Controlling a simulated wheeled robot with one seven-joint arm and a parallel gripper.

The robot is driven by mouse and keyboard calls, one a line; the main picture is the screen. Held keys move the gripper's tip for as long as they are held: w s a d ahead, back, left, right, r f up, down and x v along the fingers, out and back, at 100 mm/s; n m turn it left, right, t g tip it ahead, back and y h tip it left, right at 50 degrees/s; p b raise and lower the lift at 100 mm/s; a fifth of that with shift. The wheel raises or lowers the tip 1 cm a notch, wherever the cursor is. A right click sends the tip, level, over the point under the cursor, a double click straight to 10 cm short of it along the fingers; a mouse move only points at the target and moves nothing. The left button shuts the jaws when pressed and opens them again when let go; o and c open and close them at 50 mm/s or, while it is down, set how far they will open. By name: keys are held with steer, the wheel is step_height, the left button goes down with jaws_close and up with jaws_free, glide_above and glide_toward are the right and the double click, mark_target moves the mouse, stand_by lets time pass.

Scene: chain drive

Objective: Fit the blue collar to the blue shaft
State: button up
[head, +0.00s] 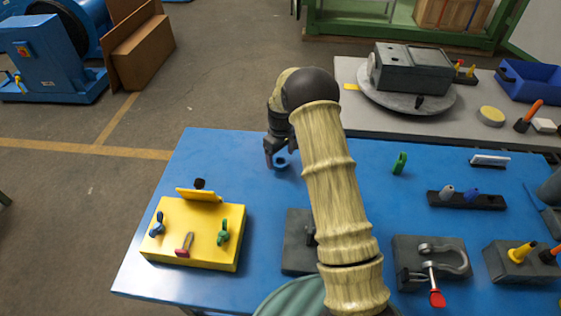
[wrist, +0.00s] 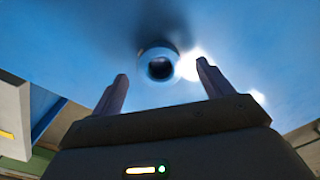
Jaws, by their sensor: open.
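A small blue ring (head: 281,161), which looks like the blue collar, is on the blue table near its back edge. It also shows in the wrist view (wrist: 147,57), with a dark round hole. My gripper (head: 275,154) is over the ring, pointing down. In the wrist view my gripper (wrist: 163,84) is open and empty, and the ring appears between and slightly beyond the two fingertips. I cannot tell the remaining height. A yellow block (head: 190,250) at the front left carries an upright blue part (head: 157,224), possibly the blue shaft; its exact shape is too small to tell.
The yellow block also carries a red part (head: 184,244) and a green part (head: 223,232). A green piece (head: 399,163) stands on the table right of my arm. Dark fixtures fill the right side. The table between ring and yellow block looks clear.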

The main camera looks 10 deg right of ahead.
step_height(320, 180, down, 2)
stand_by(0.5)
steer(key=c, duration=1.4)
steer(key=shift+o, duration=0.2)
step_height(320, 180, up, 10)
steer(key=b, duration=0.1)
steer(key=shift+b, duration=0.4)
